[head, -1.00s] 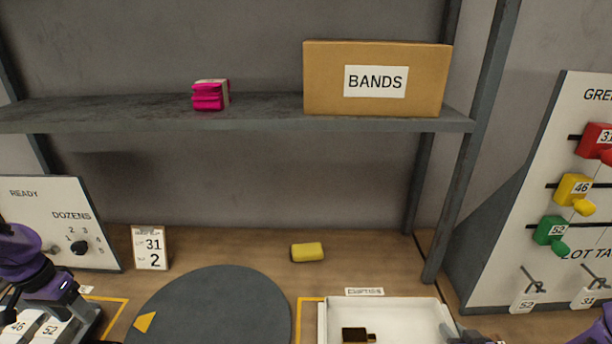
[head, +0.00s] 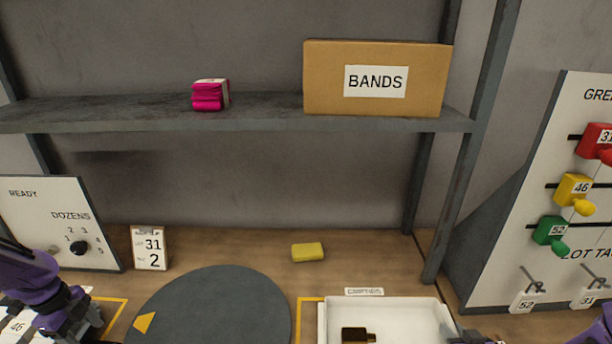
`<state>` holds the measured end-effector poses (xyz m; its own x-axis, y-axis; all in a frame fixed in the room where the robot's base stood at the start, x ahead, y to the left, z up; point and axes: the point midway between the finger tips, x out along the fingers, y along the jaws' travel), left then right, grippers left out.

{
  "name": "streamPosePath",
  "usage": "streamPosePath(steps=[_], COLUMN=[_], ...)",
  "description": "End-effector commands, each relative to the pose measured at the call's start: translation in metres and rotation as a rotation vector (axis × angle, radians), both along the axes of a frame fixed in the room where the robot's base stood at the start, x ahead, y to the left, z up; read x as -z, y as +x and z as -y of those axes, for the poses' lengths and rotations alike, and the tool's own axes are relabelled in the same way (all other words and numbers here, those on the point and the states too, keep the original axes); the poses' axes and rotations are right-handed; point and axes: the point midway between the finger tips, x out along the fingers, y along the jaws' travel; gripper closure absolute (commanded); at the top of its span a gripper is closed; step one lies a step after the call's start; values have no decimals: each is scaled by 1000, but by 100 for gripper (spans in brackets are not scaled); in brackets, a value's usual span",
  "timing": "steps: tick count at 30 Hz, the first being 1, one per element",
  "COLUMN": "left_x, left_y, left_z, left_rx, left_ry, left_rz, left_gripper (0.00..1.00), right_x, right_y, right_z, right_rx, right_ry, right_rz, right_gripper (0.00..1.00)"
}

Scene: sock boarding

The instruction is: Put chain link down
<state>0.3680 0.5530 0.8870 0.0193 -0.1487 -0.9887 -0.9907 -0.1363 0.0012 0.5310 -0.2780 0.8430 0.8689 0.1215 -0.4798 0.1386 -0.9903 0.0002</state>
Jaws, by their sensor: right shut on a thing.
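My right gripper (head: 468,337) shows only in part at the bottom edge of the head view, at the right side of the white tray (head: 440,315). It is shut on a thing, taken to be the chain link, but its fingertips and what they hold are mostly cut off. A small dark piece with a brown part (head: 355,335) shows in the tray; I cannot tell whether it is a chain link. My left gripper (head: 75,318) is at the lower left, above white numbered pieces, and its fingers are too unclear to read.
A grey round mat (head: 215,310) and a yellow block (head: 308,252) are on the table. A card stand (head: 149,248) and dial panel (head: 50,220) stand left. A peg board (head: 545,200) is right. The shelf (head: 260,121) holds a BANDS box (head: 375,78) and a pink bundle (head: 210,95).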

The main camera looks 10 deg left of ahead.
Motion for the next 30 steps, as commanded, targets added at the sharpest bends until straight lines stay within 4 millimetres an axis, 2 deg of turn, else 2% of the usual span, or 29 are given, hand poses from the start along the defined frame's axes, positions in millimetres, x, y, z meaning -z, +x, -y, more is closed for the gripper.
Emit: streamPosePath(steps=[9,17,20,21,23,30], left_x=[49,54,53,53,53,53], left_y=[7,7,7,7,7,8], left_z=[6,7,7,7,7,7], left_rx=[-2,-2,-2,-2,-2,-2], left_ry=[0,0,0,0,0,0], left_rz=[-2,1,1,1,1,1], left_gripper=[40,40,70,83,100,100], right_x=[0,0,0,0,0,0], right_y=[0,0,0,0,0,0], right_z=[0,0,0,0,0,0], right_rx=[0,0,0,0,0,0], right_ry=[0,0,0,0,0,0], right_rz=[0,0,0,0,0,0], right_gripper=[100,100,100,100,100,100])
